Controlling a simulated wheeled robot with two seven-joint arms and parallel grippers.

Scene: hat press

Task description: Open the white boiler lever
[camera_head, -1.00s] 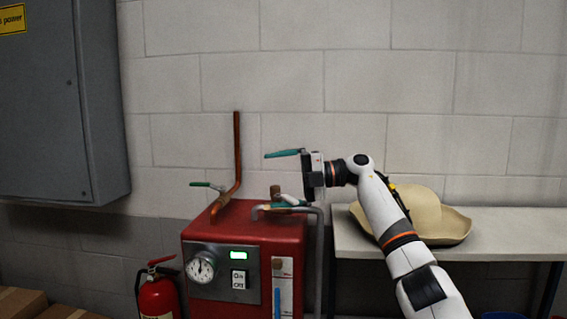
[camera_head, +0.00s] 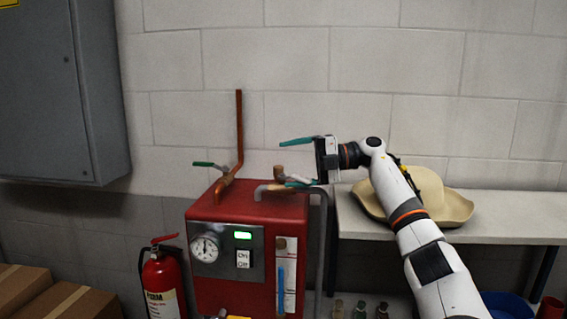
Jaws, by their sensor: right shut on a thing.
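The white boiler lever (camera_head: 298,179) sits at the pipe valve on the right of the red boiler's (camera_head: 260,207) top. My right gripper (camera_head: 302,163) reaches in from the right, its teal fingers pointing left, one above and one at the lever. It is shut on the white lever; the exact contact is small and partly hidden. A second lever, green (camera_head: 205,164), sits on the copper pipe (camera_head: 239,130) at the boiler's left. My left gripper is not in view.
A fire extinguisher (camera_head: 163,285) and cardboard boxes (camera_head: 70,302) are at lower left. A grey cabinet (camera_head: 60,100) hangs on the wall at upper left.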

